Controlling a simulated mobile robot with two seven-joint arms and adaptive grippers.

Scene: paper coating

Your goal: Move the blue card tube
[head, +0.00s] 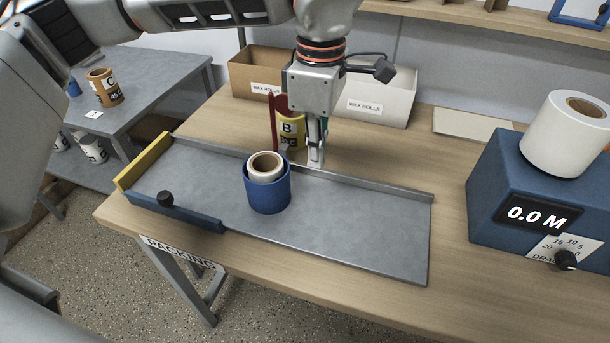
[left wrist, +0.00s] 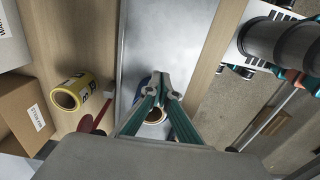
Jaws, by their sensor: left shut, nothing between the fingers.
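The blue card tube (head: 268,192) stands upright on the grey metal tray (head: 360,228), left of its middle. My left gripper (head: 316,160) points down just behind and right of the tube, near the tray's back rail. Its fingers are shut and empty, apart from the tube in the head view. In the left wrist view the left gripper (left wrist: 160,80) covers much of the tube, and the white roll (left wrist: 155,117) shows between the fingers. My right gripper is not in view.
A yellow roll (head: 291,134) marked B and a red upright piece (head: 272,122) stand behind the tray. Two cartons of wax rolls (head: 381,100) are at the back. A blue metering box (head: 520,200) with a white roll stands at right. The tray's right half is clear.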

